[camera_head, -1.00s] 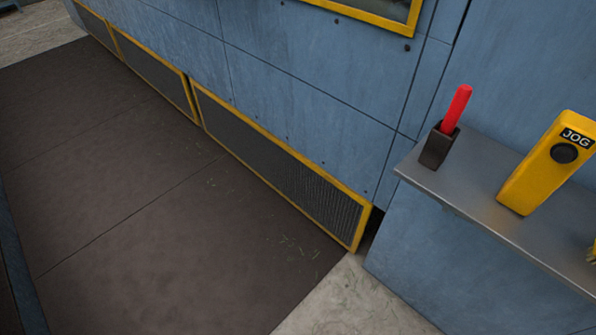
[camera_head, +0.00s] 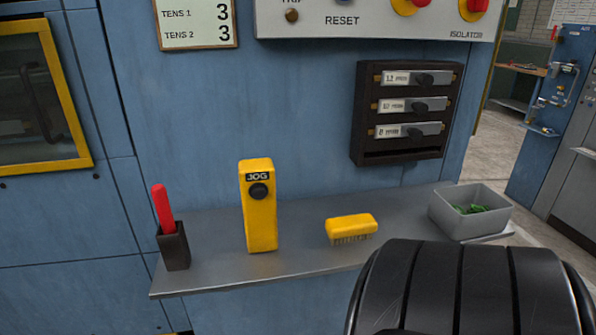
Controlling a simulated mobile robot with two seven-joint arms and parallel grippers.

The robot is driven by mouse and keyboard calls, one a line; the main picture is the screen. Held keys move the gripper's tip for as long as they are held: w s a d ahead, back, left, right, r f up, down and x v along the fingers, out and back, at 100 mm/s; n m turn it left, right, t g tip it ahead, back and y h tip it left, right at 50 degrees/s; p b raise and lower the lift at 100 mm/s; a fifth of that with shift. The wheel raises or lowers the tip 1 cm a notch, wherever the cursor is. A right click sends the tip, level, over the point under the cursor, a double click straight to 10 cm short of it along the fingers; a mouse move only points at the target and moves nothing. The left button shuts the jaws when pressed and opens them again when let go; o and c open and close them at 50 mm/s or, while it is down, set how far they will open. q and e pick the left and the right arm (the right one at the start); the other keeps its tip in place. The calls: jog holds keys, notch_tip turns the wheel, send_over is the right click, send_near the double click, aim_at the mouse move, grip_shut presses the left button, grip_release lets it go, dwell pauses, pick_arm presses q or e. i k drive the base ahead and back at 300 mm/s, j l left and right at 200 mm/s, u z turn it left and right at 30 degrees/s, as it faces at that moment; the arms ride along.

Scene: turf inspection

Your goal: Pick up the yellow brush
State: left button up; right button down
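The yellow brush (camera_head: 351,226) lies on the grey metal shelf (camera_head: 225,273), bristles down, between the yellow JOG box and a grey bin. Nothing touches it from above. A black rounded part, seemingly of my own arm, fills the lower right of the view, just below and right of the brush. Neither of my grippers' fingers can be seen.
The upright yellow JOG box (camera_head: 259,215) stands left of the brush. Farther left, a dark holder (camera_head: 173,247) holds a red-handled tool (camera_head: 163,208). A grey bin (camera_head: 470,212) with green bits (camera_head: 469,209) is at right. A dark rack (camera_head: 407,150) hangs on the blue wall (camera_head: 290,110) behind.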

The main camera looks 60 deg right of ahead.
aim_at(359, 226)
jog(key=z, duration=2.55)
